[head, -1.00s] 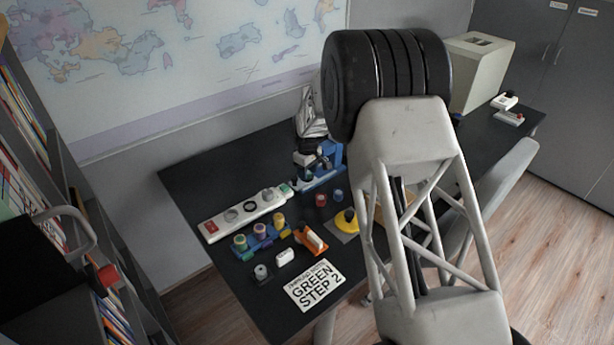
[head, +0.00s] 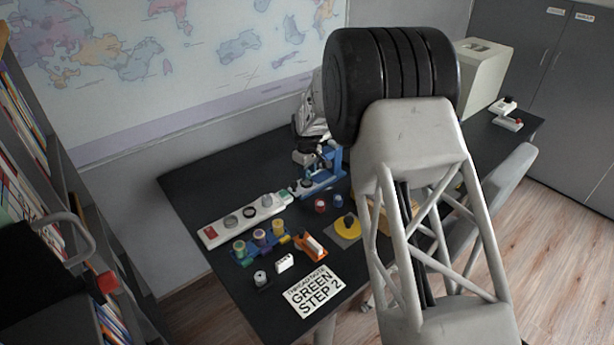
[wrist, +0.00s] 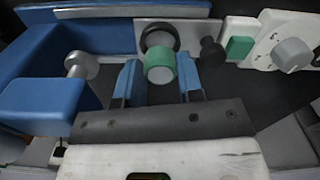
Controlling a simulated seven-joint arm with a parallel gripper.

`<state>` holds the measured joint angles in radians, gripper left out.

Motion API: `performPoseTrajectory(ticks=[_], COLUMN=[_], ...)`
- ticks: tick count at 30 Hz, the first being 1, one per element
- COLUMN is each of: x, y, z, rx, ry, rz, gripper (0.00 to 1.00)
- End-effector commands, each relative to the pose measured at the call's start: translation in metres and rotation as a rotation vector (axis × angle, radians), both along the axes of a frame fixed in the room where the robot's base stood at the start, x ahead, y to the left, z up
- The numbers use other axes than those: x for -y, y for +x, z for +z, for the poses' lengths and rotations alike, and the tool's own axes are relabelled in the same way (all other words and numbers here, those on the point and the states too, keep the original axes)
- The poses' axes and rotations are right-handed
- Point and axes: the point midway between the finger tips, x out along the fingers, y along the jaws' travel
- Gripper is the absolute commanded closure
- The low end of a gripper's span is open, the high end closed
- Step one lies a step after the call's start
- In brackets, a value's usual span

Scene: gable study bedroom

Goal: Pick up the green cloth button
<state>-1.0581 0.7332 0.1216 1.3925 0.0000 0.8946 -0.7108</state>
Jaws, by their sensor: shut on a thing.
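The green cloth button (wrist: 160,67) shows in the wrist view as a short round piece with a green side and a pale grey face. My gripper (wrist: 159,76) has its two blue fingers on either side of it and is shut on it. A dark ring lies just behind the button. In the head view my arm and the blue press hide the button, and the fingertips cannot be made out.
The blue press (head: 324,178) stands close beside my gripper. A white strip (head: 243,220) with knobs runs left of it. In front are spools in a blue rack (head: 258,247), an orange tool (head: 310,246), a yellow round piece (head: 347,226) and a sign card (head: 313,290).

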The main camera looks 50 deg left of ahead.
Motion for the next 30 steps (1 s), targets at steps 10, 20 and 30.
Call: performPoseTrajectory(ticks=[10, 20, 30], x=[0.031, 0.073, 0.112], y=[-0.018, -0.043, -0.066], z=[0.010, 0.015, 0.018], rx=[0.000, 0.000, 0.000], ry=[0.000, 0.000, 0.000], rz=[0.000, 0.000, 0.000], gripper=[0.92, 0.92, 0.92])
